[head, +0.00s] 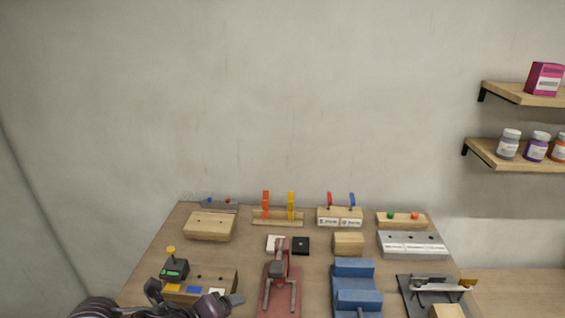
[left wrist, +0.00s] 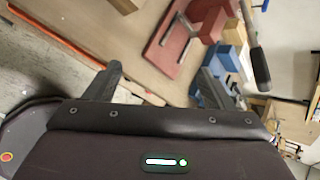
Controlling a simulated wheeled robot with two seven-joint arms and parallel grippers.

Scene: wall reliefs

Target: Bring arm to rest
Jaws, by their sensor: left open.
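My left gripper (head: 194,293) is low at the left in the head view, in front of the wooden workbench (head: 330,250)'s near left part. Its two dark fingers stand apart with nothing between them. In the left wrist view the open gripper (left wrist: 160,76) is tilted, with the bench top beyond its fingers. It overlaps a wooden block with coloured tabs (head: 217,274) in the head view; I cannot tell whether they touch. My right gripper is not in view.
A red fixture (head: 268,300), a blue vise-like block (head: 355,270) and a grey clamp plate (head: 410,290) stand along the near side. A small box with a yellow knob (head: 174,268) is left. Wall shelves (head: 510,159) hold bottles. Wall space above the bench is clear.

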